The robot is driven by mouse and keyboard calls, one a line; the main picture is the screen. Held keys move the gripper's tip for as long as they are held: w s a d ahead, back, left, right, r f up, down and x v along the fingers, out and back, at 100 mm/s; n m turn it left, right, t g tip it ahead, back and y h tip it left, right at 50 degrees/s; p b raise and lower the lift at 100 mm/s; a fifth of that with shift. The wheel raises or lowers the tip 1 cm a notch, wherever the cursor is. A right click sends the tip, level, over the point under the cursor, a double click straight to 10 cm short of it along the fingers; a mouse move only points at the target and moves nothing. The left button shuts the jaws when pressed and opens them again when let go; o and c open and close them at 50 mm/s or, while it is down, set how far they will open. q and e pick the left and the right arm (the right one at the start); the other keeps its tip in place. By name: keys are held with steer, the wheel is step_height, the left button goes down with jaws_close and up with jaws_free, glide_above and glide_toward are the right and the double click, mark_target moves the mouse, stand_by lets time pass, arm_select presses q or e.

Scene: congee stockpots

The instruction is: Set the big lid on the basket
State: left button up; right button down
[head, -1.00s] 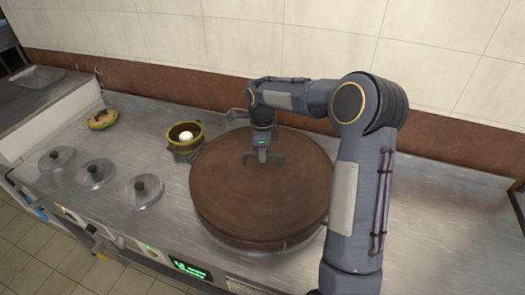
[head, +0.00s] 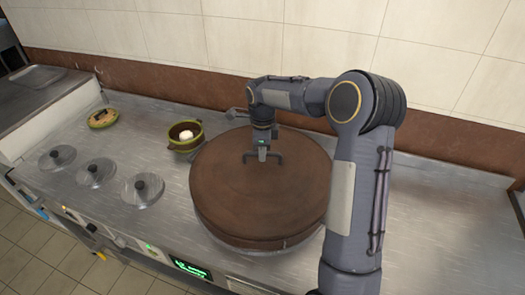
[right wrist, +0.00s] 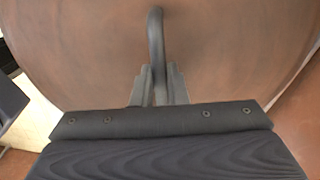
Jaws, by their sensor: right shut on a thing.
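The big lid (head: 232,188) is a wide, round brown disc with a dark bar handle (right wrist: 155,40) on top. It lies over a large round vessel, presumably the basket, whose pale metallic lower side (head: 285,243) shows as a thin band at the front right. The lid hides the inside, and I cannot tell whether it is fully seated. My right gripper (head: 262,158) is shut on the lid's handle, at the lid's upper middle in the head view. In the right wrist view the fingers (right wrist: 160,88) pinch the handle. My left gripper is not in view.
A small green pot (head: 186,136) with a white item inside stands left of the lid. A green-rimmed dish (head: 104,118) is farther left. Several small metal lids, one here (head: 143,190), sit along the front left. The steel counter (head: 440,235) is clear on the right.

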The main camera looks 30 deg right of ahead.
steer(key=shift+f+b, duration=0.45)
steer(key=shift+f, duration=0.1)
stand_by(0.4)
steer(key=c, duration=1.7)
jaws_free()
steer(key=shift+r, duration=0.1)
step_height(320, 180, up, 11)
steer(key=p, duration=0.8)
